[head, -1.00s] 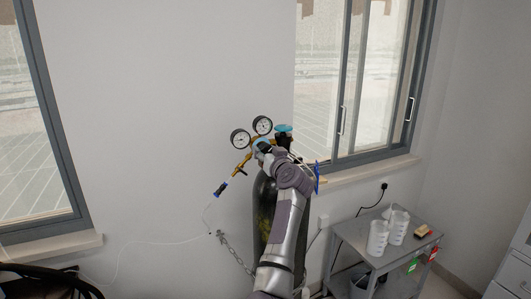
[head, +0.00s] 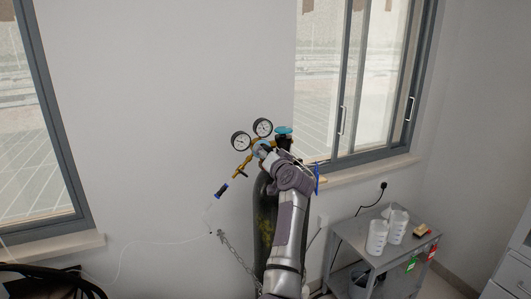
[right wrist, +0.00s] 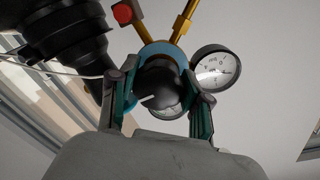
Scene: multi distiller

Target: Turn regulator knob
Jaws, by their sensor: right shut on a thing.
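The regulator (head: 243,168) sits on top of a dark gas cylinder (head: 265,215) against the wall, with two round gauges (head: 240,141) and brass pipes. In the right wrist view, the black regulator knob (right wrist: 158,88) with a white mark faces me, in front of a blue ring (right wrist: 162,50). My right gripper (right wrist: 157,92) has a finger on each side of this knob and is shut on it. In the head view my right gripper (head: 266,152) is at the regulator, and my forearm hides much of the cylinder. My left gripper is not in view.
A blue cylinder valve handwheel (head: 283,130) stands just right of the gauges. A chain (head: 234,254) hangs by the cylinder. A grey cart (head: 372,258) with white beakers (head: 377,237) stands to the right. A window (head: 368,75) is behind.

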